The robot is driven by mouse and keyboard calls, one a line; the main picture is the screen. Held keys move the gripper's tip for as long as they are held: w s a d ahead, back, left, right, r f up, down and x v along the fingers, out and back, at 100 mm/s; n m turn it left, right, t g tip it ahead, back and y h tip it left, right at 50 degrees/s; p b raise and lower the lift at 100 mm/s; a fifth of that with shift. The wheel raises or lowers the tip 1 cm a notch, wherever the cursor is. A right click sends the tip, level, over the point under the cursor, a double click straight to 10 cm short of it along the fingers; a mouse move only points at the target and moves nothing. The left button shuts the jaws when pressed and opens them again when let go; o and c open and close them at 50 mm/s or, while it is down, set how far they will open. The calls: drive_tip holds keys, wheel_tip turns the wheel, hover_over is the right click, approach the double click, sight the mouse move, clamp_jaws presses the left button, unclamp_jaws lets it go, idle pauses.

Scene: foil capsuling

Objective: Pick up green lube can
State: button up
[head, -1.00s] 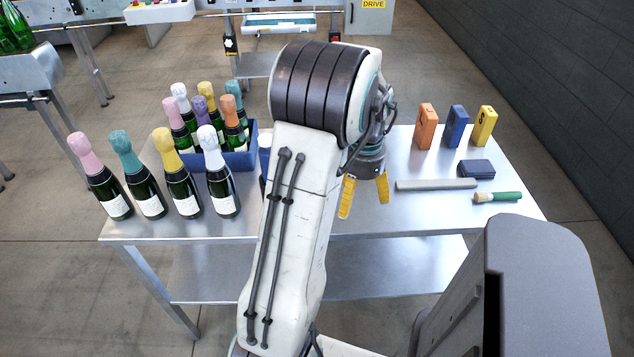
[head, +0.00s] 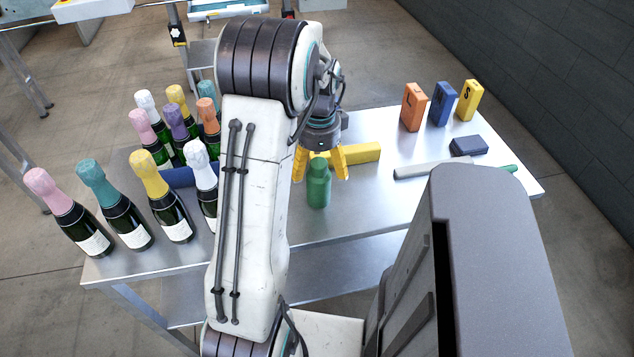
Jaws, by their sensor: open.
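The green lube can (head: 319,186) stands upright near the front edge of the steel table, right of the champagne bottles. Its narrower top shows between the yellow fingers of my gripper (head: 321,172). My gripper is open and points down, just behind and above the can in the picture. I cannot tell whether a finger touches the can.
A yellow block (head: 362,153) lies just behind the gripper. Champagne bottles (head: 118,212) crowd the table's left side. Orange (head: 413,107), blue (head: 441,105) and yellow (head: 468,100) labelled blocks stand at the back right. A grey bar (head: 425,168) and dark block (head: 468,146) lie nearby.

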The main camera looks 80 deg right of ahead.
drive_tip(key=f, duration=0.3)
drive_tip(key=shift+a+f, duration=0.15)
drive_tip(key=shift+a, duration=0.2)
drive_tip(key=shift+f, duration=0.7)
drive_tip(key=c, duration=1.2)
drive_tip(key=shift+d, duration=0.1)
drive_tip(key=shift+c, duration=0.7)
drive_tip(key=shift+r, duration=0.15)
